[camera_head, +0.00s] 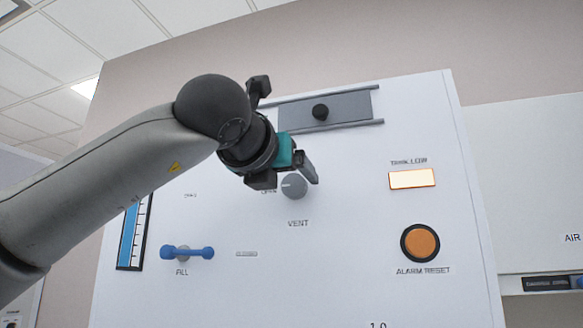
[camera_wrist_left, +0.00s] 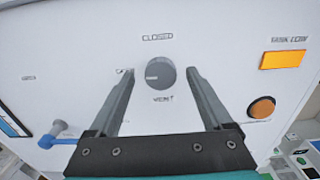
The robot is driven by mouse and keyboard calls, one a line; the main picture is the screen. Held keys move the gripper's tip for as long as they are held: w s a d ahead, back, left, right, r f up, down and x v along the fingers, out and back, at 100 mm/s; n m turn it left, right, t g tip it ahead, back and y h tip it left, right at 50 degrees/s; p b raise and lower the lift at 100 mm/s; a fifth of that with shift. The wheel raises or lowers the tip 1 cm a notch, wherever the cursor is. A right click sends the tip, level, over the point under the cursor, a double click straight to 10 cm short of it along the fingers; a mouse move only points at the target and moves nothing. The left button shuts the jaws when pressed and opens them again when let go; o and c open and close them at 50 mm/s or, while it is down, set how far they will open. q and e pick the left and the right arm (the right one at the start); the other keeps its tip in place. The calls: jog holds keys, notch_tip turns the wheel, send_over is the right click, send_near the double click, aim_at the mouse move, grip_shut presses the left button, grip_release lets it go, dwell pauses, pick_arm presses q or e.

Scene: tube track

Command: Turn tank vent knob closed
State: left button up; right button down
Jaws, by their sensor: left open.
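The grey round vent knob (camera_head: 294,187) sits on the white panel above the VENT label. In the left wrist view the knob (camera_wrist_left: 160,74) has a pale mark pointing left, toward the partly hidden OPEN label; the CLOSED label (camera_wrist_left: 157,37) is above it. My left gripper (camera_head: 312,172) is in front of the panel beside the knob and hides part of its surroundings. In the left wrist view my left gripper (camera_wrist_left: 158,82) is open, with one finger on each side of the knob and visible gaps. I cannot tell how deep the fingertips reach. My right gripper is not in view.
A blue fill valve handle (camera_head: 187,253) is at the lower left, near a blue level gauge (camera_head: 132,235). A dark sliding plate with a black knob (camera_head: 320,111) is above. A lit TANK LOW lamp (camera_head: 412,179) and an orange alarm reset button (camera_head: 420,243) are on the right.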

pick_arm(q)
jog(key=shift+p+x, duration=0.3)
jog(key=shift+x, duration=0.75)
grip_shut()
